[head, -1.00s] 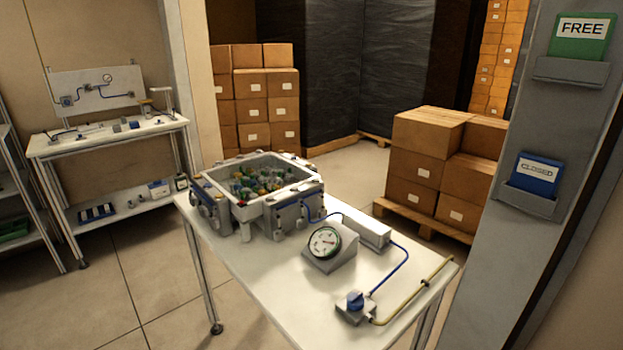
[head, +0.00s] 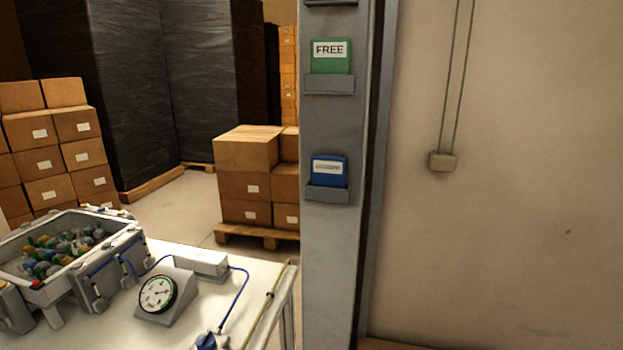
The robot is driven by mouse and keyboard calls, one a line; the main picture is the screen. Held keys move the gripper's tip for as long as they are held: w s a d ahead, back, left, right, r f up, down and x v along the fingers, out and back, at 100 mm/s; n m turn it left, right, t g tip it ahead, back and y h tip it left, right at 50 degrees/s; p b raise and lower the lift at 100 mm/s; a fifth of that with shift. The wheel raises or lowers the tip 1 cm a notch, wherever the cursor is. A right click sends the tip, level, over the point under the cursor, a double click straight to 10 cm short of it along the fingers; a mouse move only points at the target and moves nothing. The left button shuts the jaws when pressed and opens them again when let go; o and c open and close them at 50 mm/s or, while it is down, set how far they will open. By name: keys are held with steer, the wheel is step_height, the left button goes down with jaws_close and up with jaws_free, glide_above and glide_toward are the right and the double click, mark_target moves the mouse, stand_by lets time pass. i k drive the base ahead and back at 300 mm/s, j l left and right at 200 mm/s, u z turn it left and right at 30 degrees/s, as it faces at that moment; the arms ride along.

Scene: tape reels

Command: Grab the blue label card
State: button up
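The blue label card (head: 328,172) stands upright in a grey holder (head: 327,193) on the grey post, right of the picture's middle. It has a white label strip whose text is too small to read now. The holder hides the card's lower edge. A green card marked FREE (head: 331,55) sits in another grey holder (head: 329,84) above it on the same post. My gripper is not in view.
A white table (head: 195,318) at lower left carries a parts bin (head: 110,240), a gauge (head: 158,293) and a blue hose. Stacked cartons (head: 247,150) stand on a pallet behind.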

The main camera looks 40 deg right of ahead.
mark_target(326, 171)
steer(key=i+j+z, duration=0.1)
steer(key=z, duration=1.25)
steer(key=j+z, duration=1.1)
steer(key=z, duration=0.15)
